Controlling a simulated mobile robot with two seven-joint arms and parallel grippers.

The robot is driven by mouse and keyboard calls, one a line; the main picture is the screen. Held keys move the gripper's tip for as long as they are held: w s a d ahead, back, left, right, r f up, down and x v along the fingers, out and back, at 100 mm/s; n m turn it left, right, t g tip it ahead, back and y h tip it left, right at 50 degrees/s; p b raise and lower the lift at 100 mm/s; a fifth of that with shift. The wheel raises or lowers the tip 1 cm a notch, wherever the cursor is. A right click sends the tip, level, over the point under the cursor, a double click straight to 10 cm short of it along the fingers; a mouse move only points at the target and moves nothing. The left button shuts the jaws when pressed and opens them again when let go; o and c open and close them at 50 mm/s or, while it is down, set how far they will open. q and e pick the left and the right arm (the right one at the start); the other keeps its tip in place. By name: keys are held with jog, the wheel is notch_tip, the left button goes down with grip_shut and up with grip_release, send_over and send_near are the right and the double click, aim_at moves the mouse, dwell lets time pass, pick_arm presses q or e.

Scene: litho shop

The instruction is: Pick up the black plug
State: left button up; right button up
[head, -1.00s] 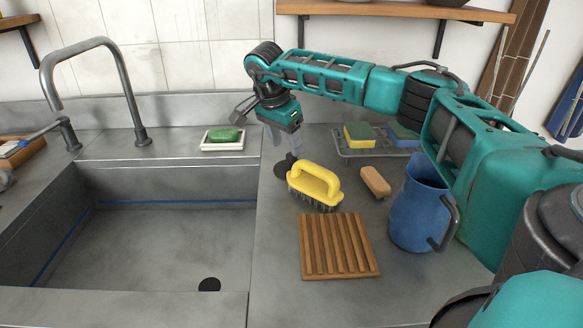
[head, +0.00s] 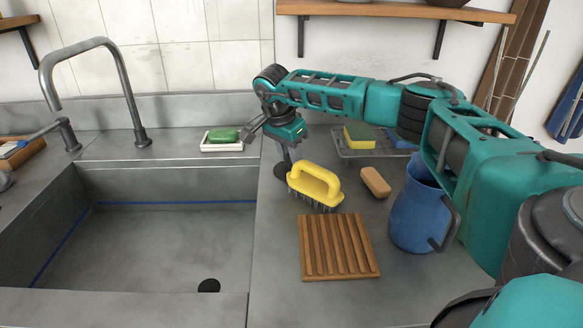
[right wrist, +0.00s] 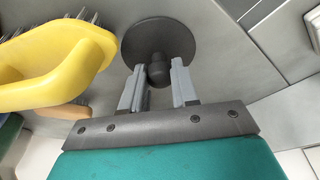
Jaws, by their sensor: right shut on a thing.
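The black plug (head: 280,171) is a flat dark disc with a round knob, on the grey counter right of the sink, partly hidden behind the yellow brush and my fingers. My right gripper (head: 287,158) points down at it from above and is shut on its knob. In the right wrist view the plug (right wrist: 142,40) shows its disc beyond the fingertips, with the knob between the two grey fingers (right wrist: 158,74). I cannot see any clear gap between disc and counter. My left gripper is not in view.
A yellow brush (head: 316,181) stands close beside the plug. A soap dish (head: 222,147) with green soap is left of it. The sink basin (head: 150,245) is empty.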

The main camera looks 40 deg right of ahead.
grip_shut()
